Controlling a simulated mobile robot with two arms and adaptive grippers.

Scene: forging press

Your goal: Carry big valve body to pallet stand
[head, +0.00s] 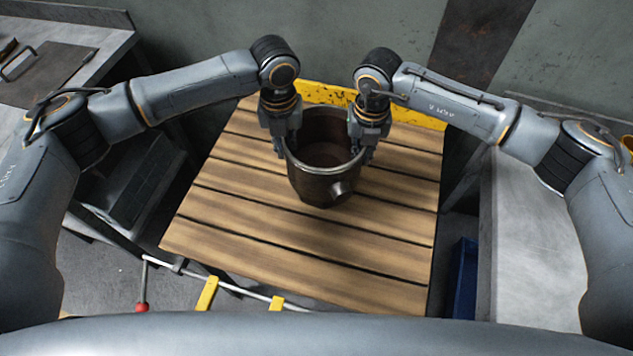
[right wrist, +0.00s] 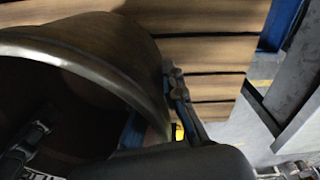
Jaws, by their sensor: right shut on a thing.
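The big valve body (head: 322,184) is a dark metal, bucket-like shell with an open top and a short round stub on its front. It is upright over the wooden slats of the pallet stand (head: 290,250); I cannot tell whether it touches them. My right gripper (head: 362,150) is shut on the right side of its rim. The right wrist view shows the curved rim (right wrist: 105,65) close up, with a finger against its outside. My left gripper (head: 287,143) is at the left side of the rim, but its finger gap is too small to judge. The underside of the body is hidden.
A yellow, worn board (head: 415,117) runs along the back of the stand. A grey bench (head: 535,250) is at the right, with a blue bin (head: 464,275) beside it. Another bench (head: 85,40) is at the left. The front slats are clear.

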